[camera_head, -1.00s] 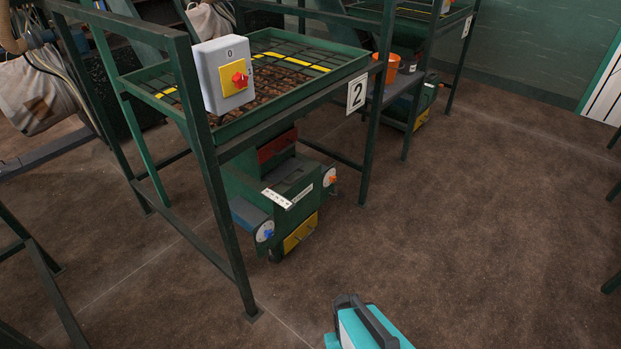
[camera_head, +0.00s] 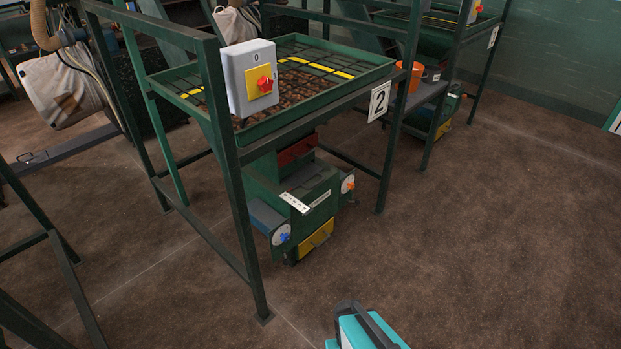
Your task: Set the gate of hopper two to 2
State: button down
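Hopper two is a green frame with a grated tray (camera_head: 325,72) on top and a white number 2 sign (camera_head: 379,101) on its front rail. Under it hangs a green unit (camera_head: 300,195) with a white scale strip (camera_head: 295,203). A white dial with a blue knob (camera_head: 283,237) is on its left, and a white dial with an orange knob (camera_head: 348,184) on its right. The dial markings are too small to read. A grey box with a red switch (camera_head: 265,84) on yellow is on the left post. My gripper is not in view.
A second hopper frame with an orange bucket (camera_head: 407,76) stands behind to the right. A white bulk bag (camera_head: 70,85) hangs at the far left. Green posts (camera_head: 40,235) stand at left. The brown floor (camera_head: 480,250) at right is clear.

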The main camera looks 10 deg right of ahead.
aim_at(296, 179)
jog(key=i, duration=0.85)
jog(key=z, duration=0.5)
jog(key=k, duration=0.2)
jog(key=u, duration=3.05)
